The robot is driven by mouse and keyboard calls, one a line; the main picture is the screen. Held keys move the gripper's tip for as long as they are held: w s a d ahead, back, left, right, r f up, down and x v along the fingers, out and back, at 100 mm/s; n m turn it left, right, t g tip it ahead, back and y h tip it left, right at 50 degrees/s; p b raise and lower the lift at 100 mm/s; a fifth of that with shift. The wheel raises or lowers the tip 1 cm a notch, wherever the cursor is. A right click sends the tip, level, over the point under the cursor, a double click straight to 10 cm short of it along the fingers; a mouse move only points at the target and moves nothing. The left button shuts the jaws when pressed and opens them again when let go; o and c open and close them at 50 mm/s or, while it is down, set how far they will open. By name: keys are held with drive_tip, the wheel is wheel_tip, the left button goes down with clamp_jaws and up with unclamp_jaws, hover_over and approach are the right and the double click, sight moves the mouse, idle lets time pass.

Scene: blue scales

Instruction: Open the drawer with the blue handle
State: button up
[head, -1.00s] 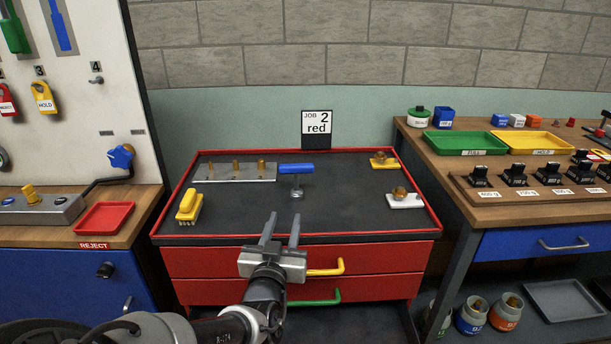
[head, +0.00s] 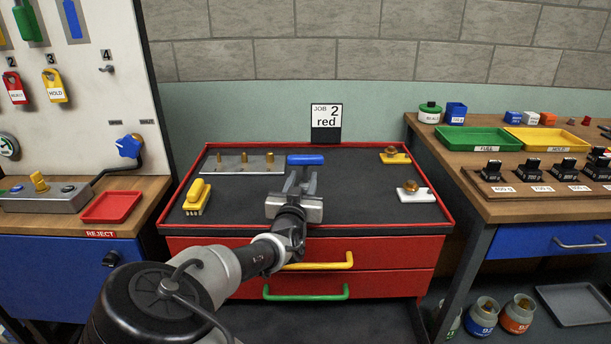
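The red cabinet (head: 400,251) shows an upper drawer with a yellow handle (head: 318,263) and a lower drawer with a green handle (head: 306,294); both look shut. No drawer with a blue handle is visible. The blue handle in view is a bar (head: 305,160) on a short upright post, standing on the cabinet's dark top. My gripper (head: 300,183) is over the top, just in front of this bar, pointing away from me. Its two fingers are apart, just below the bar in the picture; whether they touch the post cannot be told.
A yellow brush-like block (head: 196,196), a plate with brass pegs (head: 240,163) and two small knobbed blocks, one yellow (head: 394,157) and one white (head: 416,194), sit on the top. A blue drawer (head: 550,240) with a grey handle is in the right bench.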

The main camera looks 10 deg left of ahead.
sight(305, 173)
drive_tip(key=shift+w+a, duration=0.1)
drive_tip(key=shift+w, duration=1)
clamp_jaws()
